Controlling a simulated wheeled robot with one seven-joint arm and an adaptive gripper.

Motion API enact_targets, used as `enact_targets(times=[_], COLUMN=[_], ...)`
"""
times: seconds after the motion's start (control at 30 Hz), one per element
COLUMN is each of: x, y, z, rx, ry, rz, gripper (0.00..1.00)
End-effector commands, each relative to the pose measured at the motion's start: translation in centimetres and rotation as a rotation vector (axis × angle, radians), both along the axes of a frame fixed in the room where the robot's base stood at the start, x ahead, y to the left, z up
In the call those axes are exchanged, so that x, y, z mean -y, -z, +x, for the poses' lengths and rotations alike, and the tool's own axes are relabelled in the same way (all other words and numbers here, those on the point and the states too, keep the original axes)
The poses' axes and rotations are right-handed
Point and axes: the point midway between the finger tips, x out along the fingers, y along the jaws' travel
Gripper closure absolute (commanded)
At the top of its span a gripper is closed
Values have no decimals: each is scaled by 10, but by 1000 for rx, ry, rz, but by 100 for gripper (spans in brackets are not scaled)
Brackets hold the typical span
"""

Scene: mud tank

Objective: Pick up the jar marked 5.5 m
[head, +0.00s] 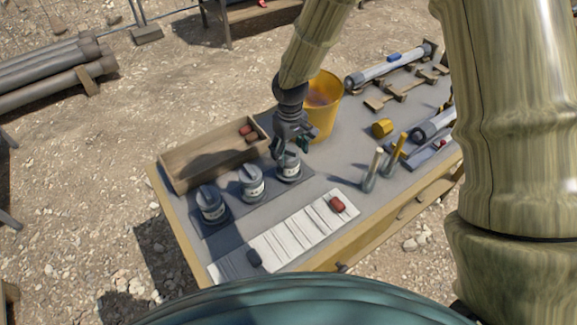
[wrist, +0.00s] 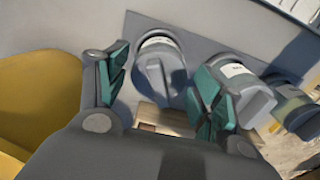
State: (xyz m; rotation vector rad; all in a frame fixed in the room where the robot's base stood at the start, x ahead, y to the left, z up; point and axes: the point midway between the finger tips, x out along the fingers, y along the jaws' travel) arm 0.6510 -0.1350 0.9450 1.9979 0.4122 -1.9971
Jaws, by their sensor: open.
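Three grey jars with white labels stand in a row on a dark mat (head: 236,214): a left jar (head: 211,206), a middle jar (head: 252,186) and a right jar (head: 289,170). The label writing is too small to read, so I cannot tell which is 5.5 m. My gripper (head: 292,147) is open and points down just above the right jar, hiding part of its top. In the wrist view that jar (wrist: 160,72) shows between the green-padded fingers (wrist: 160,85). The middle jar (wrist: 240,90) is partly behind one finger. No grip on a jar shows.
A yellow bucket (head: 325,110) stands close behind my gripper. A wooden tray (head: 215,163) with red-brown pieces lies behind the jars. A white marked board (head: 300,228) lies in front. Upright handled tools (head: 371,170) stand to the right.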

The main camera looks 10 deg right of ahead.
Motion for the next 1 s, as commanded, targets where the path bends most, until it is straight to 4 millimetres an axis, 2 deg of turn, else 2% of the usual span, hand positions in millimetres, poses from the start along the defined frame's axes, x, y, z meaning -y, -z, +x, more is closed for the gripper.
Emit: enact_targets(times=[0.5,0.9,1.0], x=[-3,-3,-3], y=[42,50,50], z=[5,6,5], rx=[-2,0,0], ry=[0,-1,0], rz=[-1,0,0], gripper=[33,33,52])
